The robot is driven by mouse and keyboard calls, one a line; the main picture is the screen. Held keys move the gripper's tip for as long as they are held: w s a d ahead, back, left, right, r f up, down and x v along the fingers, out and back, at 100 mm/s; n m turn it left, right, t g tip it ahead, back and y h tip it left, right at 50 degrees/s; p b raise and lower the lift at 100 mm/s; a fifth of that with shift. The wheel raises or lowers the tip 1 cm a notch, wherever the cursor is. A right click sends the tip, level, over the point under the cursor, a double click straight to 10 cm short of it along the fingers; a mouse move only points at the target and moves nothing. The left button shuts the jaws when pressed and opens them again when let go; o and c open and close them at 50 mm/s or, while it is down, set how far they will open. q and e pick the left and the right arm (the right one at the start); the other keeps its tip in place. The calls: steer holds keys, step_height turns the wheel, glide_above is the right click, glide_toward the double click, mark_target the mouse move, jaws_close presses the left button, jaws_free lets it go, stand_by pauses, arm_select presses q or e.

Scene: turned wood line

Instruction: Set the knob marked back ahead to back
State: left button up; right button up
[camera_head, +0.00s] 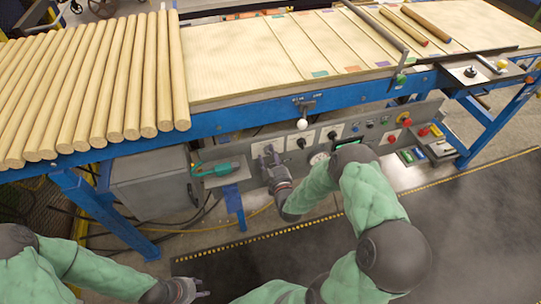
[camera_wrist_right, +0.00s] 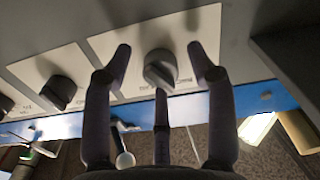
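In the right wrist view a dark round knob (camera_wrist_right: 160,72) sits on a white label plate (camera_wrist_right: 135,42) of the grey panel. Small lettering beside it is too blurred to read, so I cannot tell whether it is back ahead. My right gripper (camera_wrist_right: 160,62) is open, its fingers around the knob with gaps on both sides. In the head view my right gripper (camera_head: 268,156) is at the panel's left end and hides this knob. My left gripper (camera_head: 194,292) is low at the bottom, away from the panel; its fingers are too small to judge.
Other dark knobs are on the panel, one on the neighbouring plate (camera_wrist_right: 60,92). A white ball-topped lever (camera_head: 302,124) stands above the panel. A green tool (camera_head: 216,170) lies on a small shelf left of my right gripper. Wooden rods (camera_head: 90,85) lie at upper left.

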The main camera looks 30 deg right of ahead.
steer(key=shift+r, duration=0.1)
steer(key=v, duration=1.2)
steer(key=shift+w+a, duration=0.1)
stand_by(0.3)
